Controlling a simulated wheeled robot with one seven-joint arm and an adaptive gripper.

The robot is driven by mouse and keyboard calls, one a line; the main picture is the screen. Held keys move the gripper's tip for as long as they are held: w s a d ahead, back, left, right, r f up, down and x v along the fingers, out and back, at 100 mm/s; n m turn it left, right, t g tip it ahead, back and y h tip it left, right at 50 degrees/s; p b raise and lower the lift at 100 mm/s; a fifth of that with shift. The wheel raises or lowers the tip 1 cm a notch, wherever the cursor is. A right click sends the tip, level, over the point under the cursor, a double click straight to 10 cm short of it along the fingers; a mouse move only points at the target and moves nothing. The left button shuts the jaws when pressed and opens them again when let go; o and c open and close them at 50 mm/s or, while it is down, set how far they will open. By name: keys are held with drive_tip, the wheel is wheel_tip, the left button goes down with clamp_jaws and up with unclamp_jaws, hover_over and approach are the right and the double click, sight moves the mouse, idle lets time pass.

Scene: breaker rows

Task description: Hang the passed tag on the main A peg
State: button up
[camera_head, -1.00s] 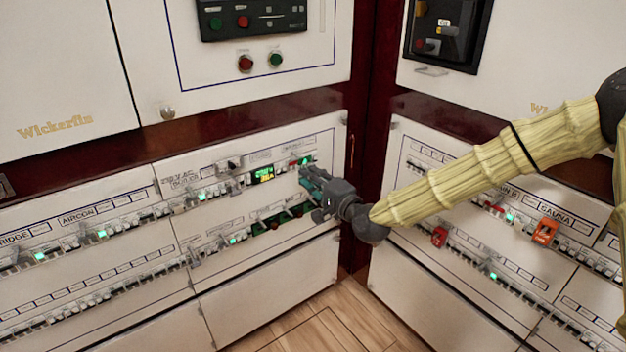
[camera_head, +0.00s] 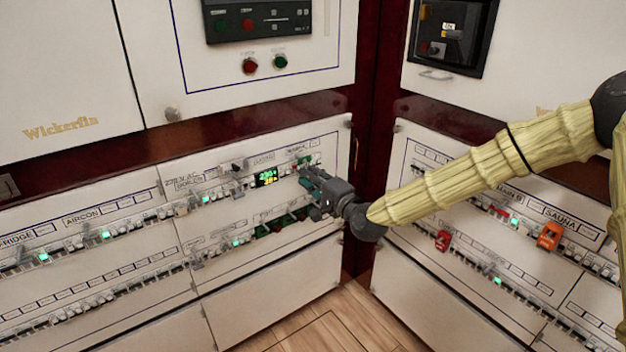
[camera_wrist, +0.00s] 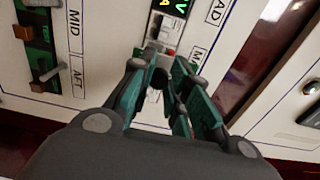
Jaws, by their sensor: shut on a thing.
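My gripper (camera_head: 308,183) is at the upper breaker row of the left panel, near its right end, just right of the lit display. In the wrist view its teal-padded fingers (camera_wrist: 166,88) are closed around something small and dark. The fingers hide most of it, so its face and lettering cannot be read; it fits the passed tag, held edge-on. The main A peg cannot be made out behind the fingers. A label starting with "M" (camera_wrist: 197,56) is just beyond the fingertips. Whether the held thing touches a peg cannot be told.
A lit display (camera_head: 265,179) with green and yellow digits is left of the fingers. Green units with brown levers (camera_wrist: 42,60) are by the MID and AFT labels. Orange and red tags (camera_head: 549,236) hang on the right panel. The floor (camera_head: 325,332) is clear.

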drive_tip(key=shift+a, duration=0.1)
drive_tip(key=o, duration=0.9)
drive_tip(key=v, duration=1.2)
drive_tip(key=shift+f, duration=0.1)
idle(4.0)
